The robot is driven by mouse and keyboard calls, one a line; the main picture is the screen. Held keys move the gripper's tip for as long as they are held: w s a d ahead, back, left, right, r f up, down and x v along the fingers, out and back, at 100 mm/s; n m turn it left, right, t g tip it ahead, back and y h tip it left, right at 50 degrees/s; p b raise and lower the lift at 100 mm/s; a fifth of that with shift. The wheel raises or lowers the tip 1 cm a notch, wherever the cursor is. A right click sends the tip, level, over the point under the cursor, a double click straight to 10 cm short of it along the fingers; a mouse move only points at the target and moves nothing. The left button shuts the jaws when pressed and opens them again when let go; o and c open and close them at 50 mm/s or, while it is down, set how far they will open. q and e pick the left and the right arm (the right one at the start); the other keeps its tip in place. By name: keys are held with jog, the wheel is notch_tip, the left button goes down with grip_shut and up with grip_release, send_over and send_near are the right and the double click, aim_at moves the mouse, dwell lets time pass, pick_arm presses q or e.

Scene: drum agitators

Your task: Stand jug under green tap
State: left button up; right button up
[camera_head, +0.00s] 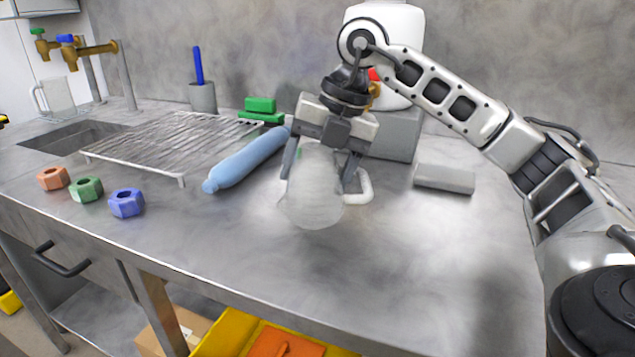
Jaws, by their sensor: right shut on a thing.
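A frosted, see-through jug (313,200) with a pale handle on its right is between the fingers of my right gripper (322,172). The gripper reaches down from above and is shut on the jug's upper part. I cannot tell whether the jug's base touches the counter. The green tap (42,46) is at the far left back, with the blue tap (72,44) close beside it on the right. A second clear jug (58,97) with its handle to the left stands below the taps. My left gripper is not in view.
A wire rack (172,142) lies beside the sunken sink (75,137). Orange, green and blue nuts (126,203) line the front edge. A grey block (444,179) lies right. The front middle counter is clear.

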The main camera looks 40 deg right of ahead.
jog(key=shift+f, duration=0.9)
jog(key=shift+s, duration=0.1)
jog(key=shift+f, duration=0.15)
jog(key=o, duration=1.1)
jog(key=shift+c, duration=0.2)
